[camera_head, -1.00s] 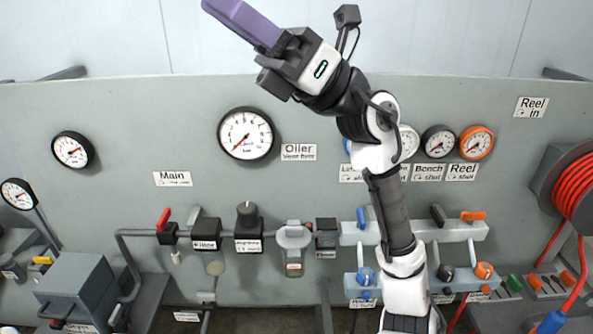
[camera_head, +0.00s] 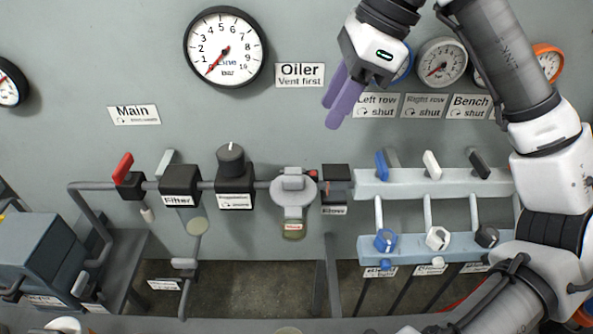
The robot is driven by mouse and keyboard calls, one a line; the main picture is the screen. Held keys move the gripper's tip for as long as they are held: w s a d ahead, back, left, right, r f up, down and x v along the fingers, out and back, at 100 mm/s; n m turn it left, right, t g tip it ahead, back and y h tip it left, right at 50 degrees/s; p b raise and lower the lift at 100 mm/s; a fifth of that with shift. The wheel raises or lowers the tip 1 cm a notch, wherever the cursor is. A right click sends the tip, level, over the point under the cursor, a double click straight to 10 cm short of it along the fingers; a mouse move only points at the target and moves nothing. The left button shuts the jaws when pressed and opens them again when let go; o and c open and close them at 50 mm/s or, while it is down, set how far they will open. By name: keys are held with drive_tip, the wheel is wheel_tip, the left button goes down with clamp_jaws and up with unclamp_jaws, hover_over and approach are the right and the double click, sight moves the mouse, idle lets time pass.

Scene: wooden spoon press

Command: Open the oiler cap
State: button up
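The oiler (camera_head: 292,200) is a light grey round-bodied unit on the pipe run, at the middle of the head view. Its cap (camera_head: 292,180) is a pale grey piece with a raised grip, seated on top. A small olive-coloured bowl (camera_head: 293,230) hangs below it. A sign reading "Oiler, Vent first" (camera_head: 300,75) is on the panel above. My gripper (camera_head: 331,115) has purple fingers pointing down and left, in front of the panel, above and right of the oiler in the picture. It touches nothing that I can see. The gap between the fingers is unclear.
A line gauge (camera_head: 225,48) has its needle at the low end. A red-handled main valve (camera_head: 122,168), filter (camera_head: 179,186) and regulator (camera_head: 233,180) are left of the oiler. A dark block (camera_head: 335,190) sits close on its right, then valve manifolds (camera_head: 435,183).

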sight(294, 177)
drive_tip(key=p+x, duration=0.2)
drive_tip(key=x, duration=1.2)
drive_tip(key=shift+w+a+f, duration=0.1)
drive_tip(key=shift+w+f, duration=0.05)
drive_tip(key=shift+f, duration=0.1)
clamp_jaws()
